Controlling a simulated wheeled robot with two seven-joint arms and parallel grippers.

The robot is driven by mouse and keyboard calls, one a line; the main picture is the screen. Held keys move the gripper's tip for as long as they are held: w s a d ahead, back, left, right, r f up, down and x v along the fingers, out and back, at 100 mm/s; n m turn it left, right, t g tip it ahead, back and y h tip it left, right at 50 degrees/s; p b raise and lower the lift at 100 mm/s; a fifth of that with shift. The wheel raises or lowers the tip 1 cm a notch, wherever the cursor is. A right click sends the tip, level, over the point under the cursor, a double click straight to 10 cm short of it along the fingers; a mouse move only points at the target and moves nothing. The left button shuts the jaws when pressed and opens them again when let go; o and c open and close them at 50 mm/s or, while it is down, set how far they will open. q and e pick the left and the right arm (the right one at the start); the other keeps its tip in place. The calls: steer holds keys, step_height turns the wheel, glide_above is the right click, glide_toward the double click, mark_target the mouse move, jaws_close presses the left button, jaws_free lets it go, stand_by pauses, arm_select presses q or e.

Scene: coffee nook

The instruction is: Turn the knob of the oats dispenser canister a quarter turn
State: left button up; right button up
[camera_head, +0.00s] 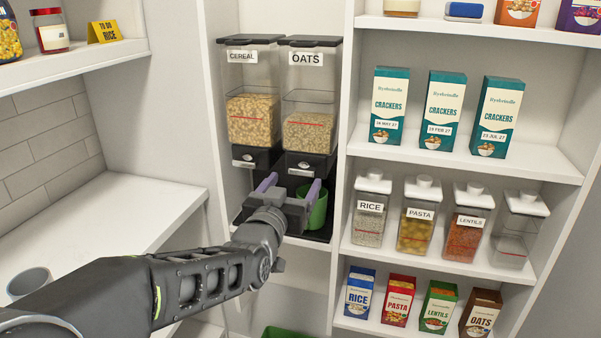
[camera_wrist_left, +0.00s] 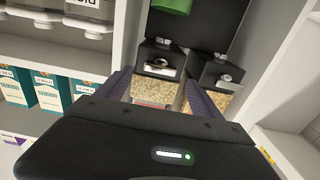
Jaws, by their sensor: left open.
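The oats canister (camera_head: 309,125) stands to the right of the cereal canister, clear-walled with a black lid, an OATS label and grain inside. Its silver knob (camera_head: 304,168) is on the black base and faces out; it also shows in the left wrist view (camera_wrist_left: 160,66), where the picture is upside down. My left gripper (camera_head: 290,187) is open, its two purple fingers pointing at the dispenser, just below and in front of the oats knob. In the left wrist view the knob appears between the fingers; contact cannot be told. My right gripper is not in view.
The cereal canister (camera_head: 253,115), with its own knob (camera_head: 245,158), stands close on the left. A green cup (camera_head: 316,210) sits under the oats outlet, partly behind my gripper. A white side wall and shelves of jars and boxes (camera_head: 445,102) are on the right.

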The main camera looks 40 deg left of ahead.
mark_target(301, 173)
arm_select(q)
steer(key=p+x, duration=0.1)
steer(key=x, duration=0.4)
steer(key=shift+w+a, duration=0.1)
steer(key=shift+w, duration=0.1)
steer(key=shift+c, duration=0.3)
